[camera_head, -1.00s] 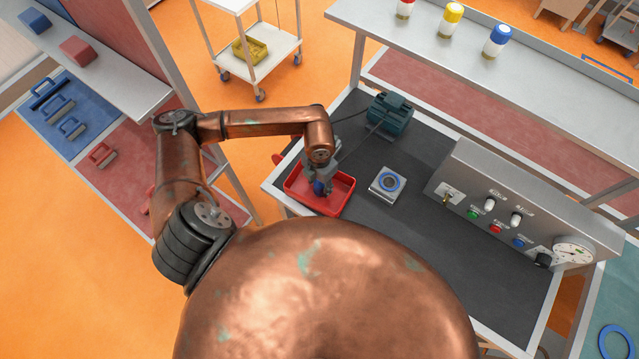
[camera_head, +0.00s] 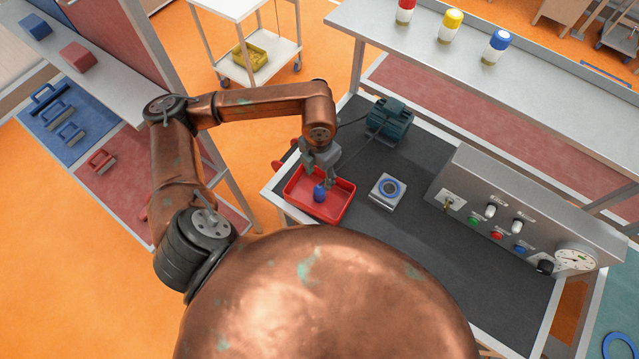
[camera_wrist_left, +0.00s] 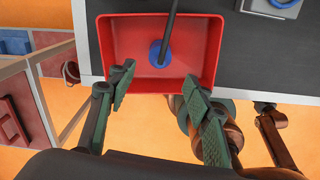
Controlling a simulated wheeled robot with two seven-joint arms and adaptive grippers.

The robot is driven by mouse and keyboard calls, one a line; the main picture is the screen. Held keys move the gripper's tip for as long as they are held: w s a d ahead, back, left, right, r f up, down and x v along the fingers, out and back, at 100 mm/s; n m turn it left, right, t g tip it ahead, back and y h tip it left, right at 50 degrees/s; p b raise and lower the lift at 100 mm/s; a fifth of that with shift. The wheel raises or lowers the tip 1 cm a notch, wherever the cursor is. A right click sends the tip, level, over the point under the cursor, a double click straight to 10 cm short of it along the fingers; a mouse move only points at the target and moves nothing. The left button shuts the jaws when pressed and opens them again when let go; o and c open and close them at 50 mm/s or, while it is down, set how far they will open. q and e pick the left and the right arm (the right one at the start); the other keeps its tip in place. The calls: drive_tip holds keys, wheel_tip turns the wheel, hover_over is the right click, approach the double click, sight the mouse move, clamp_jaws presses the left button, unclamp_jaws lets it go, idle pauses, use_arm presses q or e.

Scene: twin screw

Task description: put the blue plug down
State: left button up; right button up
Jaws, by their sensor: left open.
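The blue plug (camera_head: 319,193) stands in the red tray (camera_head: 336,211) on the dark bench top. In the left wrist view the plug (camera_wrist_left: 158,56) rests on the tray floor, and a thin dark rod or cable rises across it. My left gripper (camera_head: 328,180) is above the tray, just behind the plug. In the left wrist view its two fingers (camera_wrist_left: 157,88) are spread apart with nothing between them, and the plug is beyond the tips. My right gripper does not show clearly in any view.
A metal block with a blue ring (camera_head: 388,189) sits right of the tray. A dark green motor (camera_head: 388,118) stands behind it. A control panel (camera_head: 510,215) with knobs and a gauge lines the right.

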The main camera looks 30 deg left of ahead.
use_arm(q)
drive_tip(key=shift+r, duration=1.2)
idle(0.4)
